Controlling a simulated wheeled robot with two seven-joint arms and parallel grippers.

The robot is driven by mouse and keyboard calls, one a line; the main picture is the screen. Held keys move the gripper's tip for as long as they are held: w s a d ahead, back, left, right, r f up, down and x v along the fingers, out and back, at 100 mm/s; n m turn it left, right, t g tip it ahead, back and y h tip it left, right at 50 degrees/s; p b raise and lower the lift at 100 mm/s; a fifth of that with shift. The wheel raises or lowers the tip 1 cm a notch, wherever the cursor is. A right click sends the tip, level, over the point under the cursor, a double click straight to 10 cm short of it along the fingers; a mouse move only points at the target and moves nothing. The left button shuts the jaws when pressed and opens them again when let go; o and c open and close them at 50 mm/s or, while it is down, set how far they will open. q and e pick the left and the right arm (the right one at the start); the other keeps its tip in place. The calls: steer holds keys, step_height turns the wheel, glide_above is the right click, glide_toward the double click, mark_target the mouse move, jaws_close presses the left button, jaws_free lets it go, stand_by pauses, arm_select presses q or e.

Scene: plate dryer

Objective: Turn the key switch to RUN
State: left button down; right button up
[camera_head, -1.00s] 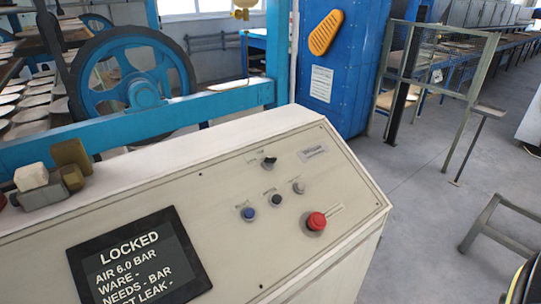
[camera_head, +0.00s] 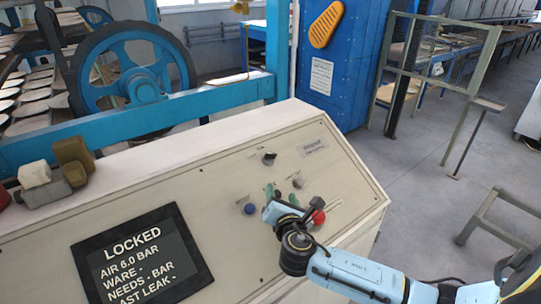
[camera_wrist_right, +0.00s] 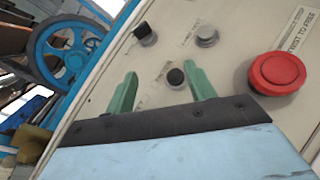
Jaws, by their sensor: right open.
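The key switch (camera_head: 269,158) is a small dark knob near the top of the sloped cream panel (camera_head: 220,185). In the right wrist view the switch (camera_wrist_right: 145,33) is at upper left, beyond the fingertips and apart from them. My right gripper (camera_head: 279,193) is over the panel's buttons, below the switch in the head view. Its green fingers are spread and empty in the wrist view (camera_wrist_right: 160,72), with a black button (camera_wrist_right: 175,77) showing between them. The small lettering at the switch is unreadable. My left gripper is out of view.
A red stop button (camera_head: 317,216) is close beside my right gripper, partly hidden by it. A blue button (camera_head: 250,208) and a grey button (camera_wrist_right: 207,35) are also nearby. The screen (camera_head: 140,258) reads LOCKED. Small blocks (camera_head: 55,175) lie on the ledge at left.

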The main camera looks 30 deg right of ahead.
mark_target(271, 157)
steer(key=w+d+n, duration=0.1)
steer(key=w+d, duration=0.1)
steer(key=w, duration=0.3)
steer(key=w+d+r+n+t, duration=0.1)
steer(key=w+d, duration=0.1)
steer(key=w, duration=0.3)
steer(key=w+d+r+n+b, duration=0.1)
steer(key=w+d+n, duration=0.1)
steer(key=w, duration=0.3)
steer(key=shift+r+t, duration=0.1)
steer(key=shift+t, duration=0.2)
steer(key=c, duration=1)
